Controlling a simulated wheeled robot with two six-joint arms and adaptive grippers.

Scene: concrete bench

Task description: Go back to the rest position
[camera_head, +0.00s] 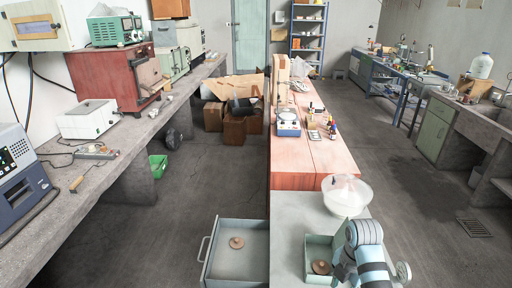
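Part of my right arm (367,257), with light blue and grey joints, rises at the bottom right over the grey bench top. I cannot make out its gripper or fingertips. My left arm and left gripper are out of the picture. Just left of my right arm is a small green-grey open box (318,245) with a brown knobbed disc (321,267) in it. An open grey drawer (225,268) sticks out to the left of the bench, and another brown knobbed disc (236,243) lies inside it.
A clear rounded vessel with white contents (346,196) stands on the bench beyond my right arm. A scale-like device (288,124) and small bottles stand farther back. A concrete bench (130,130) with instruments runs along the left. The floor (170,225) between is mostly clear.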

